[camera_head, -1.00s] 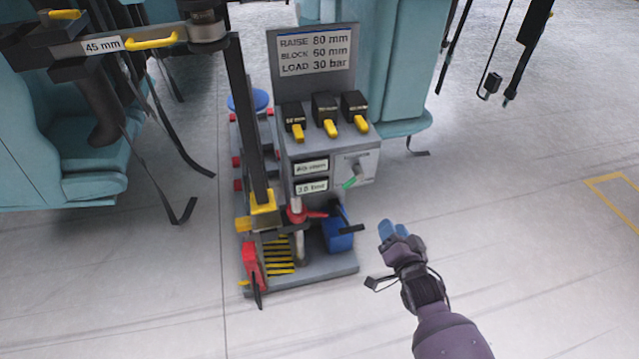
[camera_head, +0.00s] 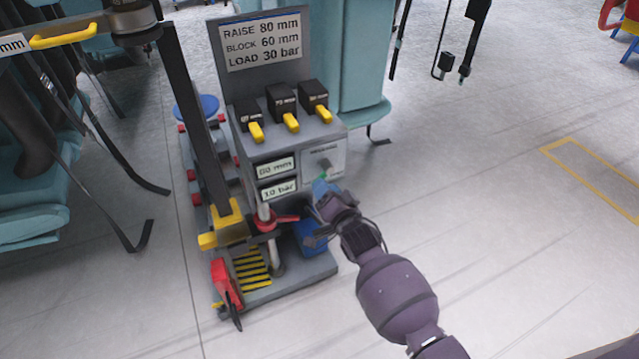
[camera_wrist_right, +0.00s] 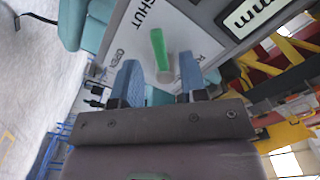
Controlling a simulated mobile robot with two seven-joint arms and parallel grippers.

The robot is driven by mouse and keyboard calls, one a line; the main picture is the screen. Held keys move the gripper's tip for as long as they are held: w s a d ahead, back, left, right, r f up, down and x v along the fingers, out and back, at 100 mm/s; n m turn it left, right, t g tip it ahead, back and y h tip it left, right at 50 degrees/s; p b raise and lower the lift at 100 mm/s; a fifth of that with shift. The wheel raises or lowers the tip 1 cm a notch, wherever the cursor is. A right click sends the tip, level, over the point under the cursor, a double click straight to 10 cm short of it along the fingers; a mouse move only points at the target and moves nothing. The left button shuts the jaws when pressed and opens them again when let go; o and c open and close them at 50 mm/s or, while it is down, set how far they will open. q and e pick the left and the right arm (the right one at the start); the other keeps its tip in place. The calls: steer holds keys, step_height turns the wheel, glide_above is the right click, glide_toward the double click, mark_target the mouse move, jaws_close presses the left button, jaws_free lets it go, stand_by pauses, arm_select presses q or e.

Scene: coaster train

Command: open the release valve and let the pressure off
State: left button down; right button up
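The release valve has a green lever (camera_wrist_right: 159,45) on a pale plate (camera_wrist_right: 185,30) on the grey control stand (camera_head: 240,100). "SHUT" is printed on the plate beside the lever. In the head view a small bit of green shows just above my right gripper (camera_head: 326,190), which covers the rest. In the right wrist view my right gripper (camera_wrist_right: 161,82) has its two blue fingers apart, one on each side of the lever. I cannot tell whether either finger touches it. My left gripper is not in view.
A sign (camera_head: 262,42) reads raise 80 mm, block 60 mm, load 30 bar. Below it are several yellow-handled levers (camera_head: 291,122) and two small readouts (camera_head: 278,188), hard to read. A blue box (camera_head: 308,238) sits below the valve. Teal seats (camera_head: 365,60) stand behind. Floor at right is clear.

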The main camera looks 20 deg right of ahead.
mark_target(321, 174)
steer(key=shift+w+b, duration=0.4)
steer(key=shift+w, duration=1.15)
jaws_close()
